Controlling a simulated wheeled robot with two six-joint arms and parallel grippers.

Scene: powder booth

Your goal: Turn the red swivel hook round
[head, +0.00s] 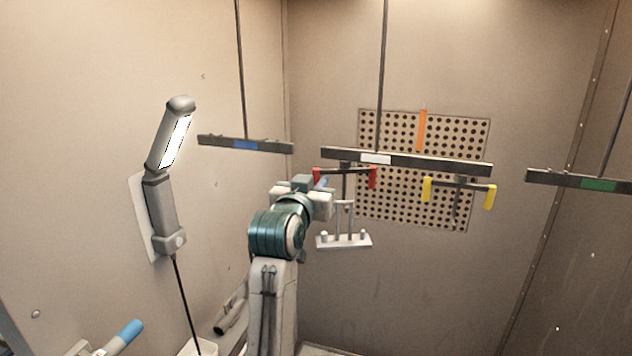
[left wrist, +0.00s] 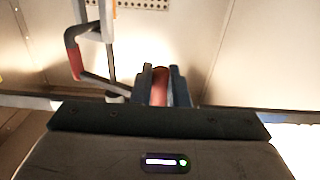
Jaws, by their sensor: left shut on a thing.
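The red swivel hook (head: 373,178) hangs under the middle dark rail, with a dark crossbar and a red grip at each end. My left gripper (head: 324,184) is at its left red grip. In the left wrist view my left gripper (left wrist: 161,86) is shut on one red grip, which shows between its fingers. The hook's other red grip (left wrist: 73,52) stands at the upper left there, joined by the dark crossbar. A pale rack with short pegs (head: 344,241) hangs below the hook. My right gripper is not in view.
A yellow-ended hook (head: 427,189) hangs to the right on the same rail (head: 440,165). Rails with a blue label (head: 245,145) and a green label (head: 598,185) hang on either side. A perforated panel (head: 400,208) is behind. A lamp (head: 165,205) is on the left wall.

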